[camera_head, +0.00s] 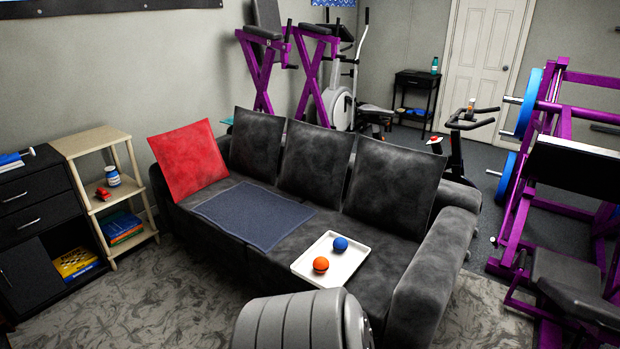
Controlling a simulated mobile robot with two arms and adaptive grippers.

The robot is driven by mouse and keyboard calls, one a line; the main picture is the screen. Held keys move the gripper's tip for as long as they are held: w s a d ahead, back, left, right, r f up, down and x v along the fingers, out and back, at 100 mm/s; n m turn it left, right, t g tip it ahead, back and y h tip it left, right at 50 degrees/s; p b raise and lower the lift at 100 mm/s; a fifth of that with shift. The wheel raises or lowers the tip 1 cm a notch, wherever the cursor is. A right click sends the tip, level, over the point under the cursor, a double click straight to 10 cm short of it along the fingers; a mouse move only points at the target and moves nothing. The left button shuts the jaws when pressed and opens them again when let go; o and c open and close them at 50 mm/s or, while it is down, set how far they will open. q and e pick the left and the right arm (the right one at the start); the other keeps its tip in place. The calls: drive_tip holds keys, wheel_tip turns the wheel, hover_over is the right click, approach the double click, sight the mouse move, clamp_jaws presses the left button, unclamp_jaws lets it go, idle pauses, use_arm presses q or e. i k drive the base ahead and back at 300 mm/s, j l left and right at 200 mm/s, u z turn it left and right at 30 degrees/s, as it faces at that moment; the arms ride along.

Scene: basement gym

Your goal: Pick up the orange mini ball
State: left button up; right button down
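The orange mini ball (320,264) rests on a white rectangular tray (343,267). It sits in the near left part of the tray. A blue mini ball (340,243) is on the same tray, behind and to the right, apart from the orange one. The tray lies on the seat of a dark grey sofa (265,252), near its right end. Neither of my grippers shows in the head view.
Cushions line the sofa back, including a red one (188,156). The armrest (428,270) rises to the right. A grey ribbed form of unclear identity stands in front at bottom centre.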

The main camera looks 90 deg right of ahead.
sight(320, 265)
drive_tip(key=z, duration=2)
drive_tip(key=j+z, duration=0.15)
drive_tip(key=z, duration=0.8)
drive_tip(key=k+l, duration=0.05)
